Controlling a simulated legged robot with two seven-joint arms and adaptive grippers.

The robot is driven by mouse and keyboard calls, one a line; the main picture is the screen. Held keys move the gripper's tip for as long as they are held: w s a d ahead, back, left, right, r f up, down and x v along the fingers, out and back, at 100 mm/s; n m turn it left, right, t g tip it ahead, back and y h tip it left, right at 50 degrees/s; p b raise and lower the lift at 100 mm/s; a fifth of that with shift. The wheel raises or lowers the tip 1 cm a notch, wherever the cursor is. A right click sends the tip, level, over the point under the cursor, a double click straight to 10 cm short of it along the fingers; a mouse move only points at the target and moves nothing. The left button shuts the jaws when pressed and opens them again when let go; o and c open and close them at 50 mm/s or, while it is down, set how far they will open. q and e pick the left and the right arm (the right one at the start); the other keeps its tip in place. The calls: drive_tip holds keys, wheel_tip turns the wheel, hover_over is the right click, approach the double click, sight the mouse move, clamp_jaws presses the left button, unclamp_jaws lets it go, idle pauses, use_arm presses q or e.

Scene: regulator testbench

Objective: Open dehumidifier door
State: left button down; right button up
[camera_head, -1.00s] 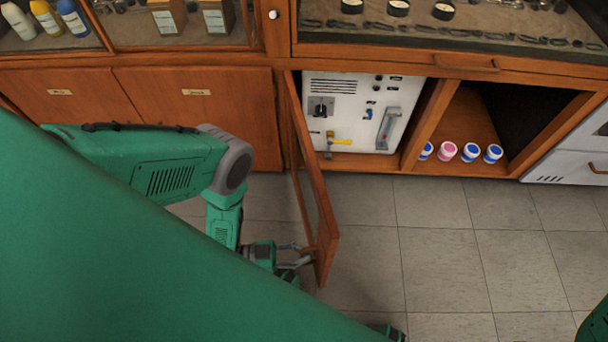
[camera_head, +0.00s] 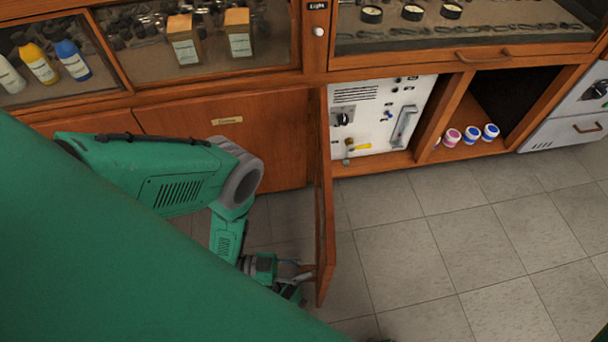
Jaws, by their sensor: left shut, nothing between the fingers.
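The wooden dehumidifier door (camera_head: 326,205) is swung out from the cabinet and stands roughly edge-on to me. Behind its opening is the white dehumidifier panel (camera_head: 372,117), with a black knob, a yellow-handled valve and a grey handle. My left gripper (camera_head: 300,272) is at the free lower end of the door, on its left side, by the door's handle. Its fingers are shut, with nothing between them. Whether they touch the door or handle I cannot tell. My right gripper is not in view.
An open shelf to the right holds several small jars (camera_head: 470,135). A white appliance (camera_head: 575,110) stands at the far right. A glass display case (camera_head: 190,45) runs above closed wooden doors (camera_head: 240,135). The tiled floor (camera_head: 460,240) right of the door is clear.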

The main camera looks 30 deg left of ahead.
use_arm(q)
drive_tip(key=shift+s+a+f, duration=0.1)
drive_tip(key=shift+s+a, duration=0.05)
drive_tip(key=c, duration=1.6)
unclamp_jaws()
drive_tip(key=v, duration=1.2)
